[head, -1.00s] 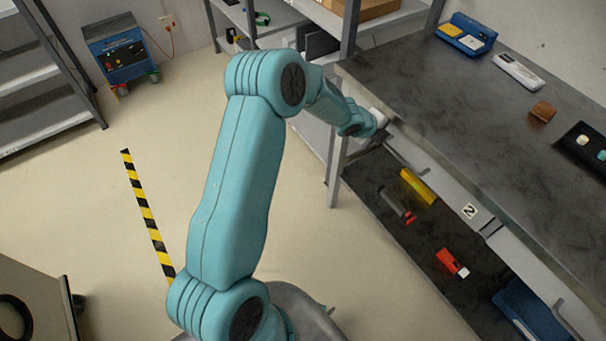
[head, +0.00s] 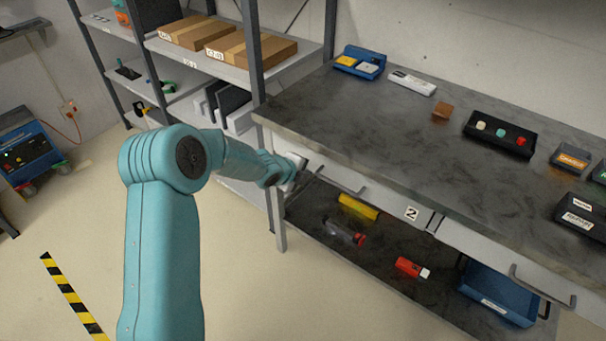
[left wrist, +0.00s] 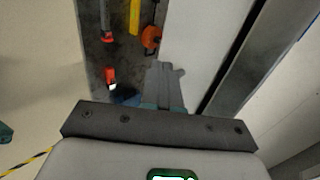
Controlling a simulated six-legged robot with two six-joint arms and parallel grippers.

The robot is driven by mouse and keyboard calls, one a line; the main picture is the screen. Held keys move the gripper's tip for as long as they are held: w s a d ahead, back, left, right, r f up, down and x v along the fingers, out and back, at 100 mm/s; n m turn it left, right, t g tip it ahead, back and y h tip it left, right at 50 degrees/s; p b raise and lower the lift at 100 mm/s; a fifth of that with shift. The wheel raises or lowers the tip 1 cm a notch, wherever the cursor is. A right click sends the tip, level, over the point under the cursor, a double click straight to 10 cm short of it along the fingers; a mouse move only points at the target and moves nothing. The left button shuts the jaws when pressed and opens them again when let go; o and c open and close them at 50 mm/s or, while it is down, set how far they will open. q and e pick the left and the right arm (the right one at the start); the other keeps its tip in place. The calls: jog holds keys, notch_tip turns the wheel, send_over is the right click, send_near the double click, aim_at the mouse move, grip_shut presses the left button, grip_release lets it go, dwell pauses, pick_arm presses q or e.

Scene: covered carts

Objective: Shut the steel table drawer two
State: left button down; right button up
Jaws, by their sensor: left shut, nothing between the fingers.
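The steel table (head: 400,140) has a pale drawer front under its top, with a "2" label (head: 411,213) near its right end and a bar handle (head: 340,183). In the head view this drawer front (head: 375,197) lies close under the table edge; how far it stands out is hard to tell. My left gripper (head: 299,191) is at the drawer's left end, beside the handle, partly hidden by its own wrist. In the left wrist view the left gripper (left wrist: 166,90) is shut and empty, close to a pale panel (left wrist: 195,45); contact is unclear. My right gripper is out of view.
A lower shelf holds a yellow item (head: 358,206), a dark and red tool (head: 345,232), a red and white item (head: 412,268) and a blue bin (head: 497,295). Shelving (head: 215,65) stands left of the table. The floor in front is clear.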

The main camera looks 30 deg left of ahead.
pick_arm(q)
jog(key=d+p+v, duration=0.1)
jog(key=p+v, duration=0.1)
jog(key=v, duration=0.8)
jog(key=s+d+f+n+g+h, duration=0.2)
jog(key=s+d+f+n, duration=0.35)
jog(key=d+f, duration=0.25)
jog(key=s+d+f+n+g+h, duration=0.1)
jog(key=s+d+f+n+g, duration=0.2)
jog(key=s+d+f+n, duration=0.35)
jog(key=s+d+f+n+g, duration=0.2)
jog(key=s+d+f+n, duration=0.1)
jog(key=s, duration=0.4)
jog(key=s+d+f+n+g, duration=0.2)
jog(key=s+d+f+n, duration=0.2)
jog(key=s+d+n, duration=0.1)
jog(key=shift+s+d+f+n, duration=0.25)
jog(key=shift+s+n, duration=0.25)
jog(key=shift+s, duration=0.65)
